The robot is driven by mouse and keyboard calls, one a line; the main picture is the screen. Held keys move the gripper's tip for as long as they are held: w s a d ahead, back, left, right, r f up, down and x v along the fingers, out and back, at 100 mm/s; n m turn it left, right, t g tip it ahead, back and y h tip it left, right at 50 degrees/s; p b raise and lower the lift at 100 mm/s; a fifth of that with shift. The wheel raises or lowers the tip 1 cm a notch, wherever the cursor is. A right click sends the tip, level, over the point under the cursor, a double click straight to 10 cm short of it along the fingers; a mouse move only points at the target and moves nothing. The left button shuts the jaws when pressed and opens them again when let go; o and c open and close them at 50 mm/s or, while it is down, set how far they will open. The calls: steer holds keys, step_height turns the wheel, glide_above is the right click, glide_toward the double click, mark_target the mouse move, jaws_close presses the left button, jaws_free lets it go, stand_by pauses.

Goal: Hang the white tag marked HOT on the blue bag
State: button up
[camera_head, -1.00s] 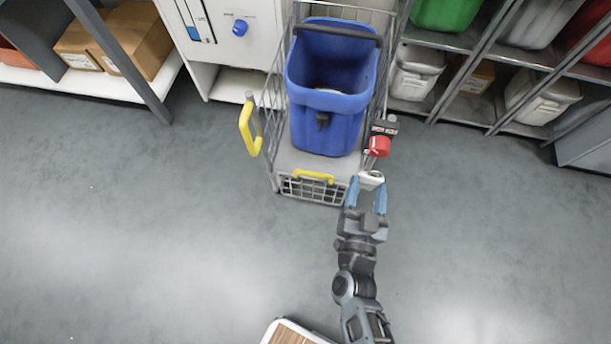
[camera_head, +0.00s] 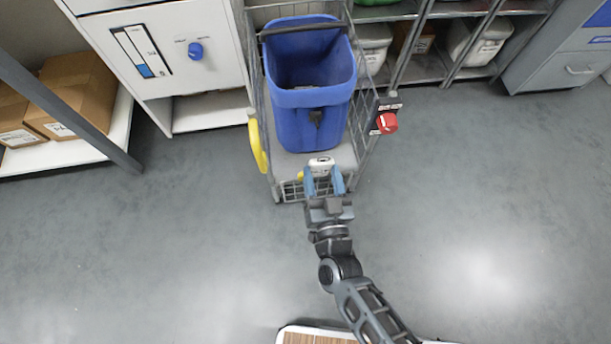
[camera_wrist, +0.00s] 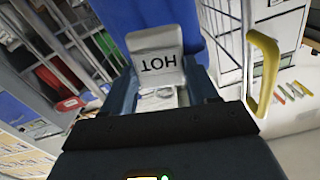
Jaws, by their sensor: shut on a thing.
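The blue bag (camera_head: 310,92) is an open-topped, bucket-like holder standing in a wire trolley, with a dark bar across its back rim. A small dark hook or clip (camera_head: 316,118) is on its front face. My gripper (camera_head: 323,178) is shut on the white tag (camera_head: 321,163), just in front of the bag's lower front. In the wrist view the tag (camera_wrist: 157,62) shows the word HOT upside down, between the two blue fingers, with the blue bag (camera_wrist: 140,14) behind it. I cannot tell whether tag and bag touch.
The wire trolley (camera_head: 359,158) has a yellow handle (camera_head: 257,146) at left and a red knob (camera_head: 387,123) at right. A white cabinet (camera_head: 165,50) stands behind left, shelves with bins (camera_head: 478,45) behind right. The grey floor is clear.

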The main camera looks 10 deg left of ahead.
steer(key=shift+w+a+f+b, duration=0.15)
steer(key=shift+w+a+b, duration=0.15)
steer(key=shift+w+b, duration=0.25)
steer(key=shift+f+b+x, duration=0.2)
steer(key=shift+b+x, duration=0.6)
steer(key=shift+x, duration=0.6)
steer(key=shift+f+b+x, duration=0.15)
steer(key=shift+b+x, duration=0.7)
steer(key=shift+x, duration=0.55)
steer(key=shift+f+b+x, duration=0.2)
steer(key=shift+b+x, duration=0.6)
steer(key=shift+x, duration=0.65)
steer(key=o, duration=1.1)
steer(key=shift+p+v, duration=1.5)
steer(key=shift+v, duration=2.35)
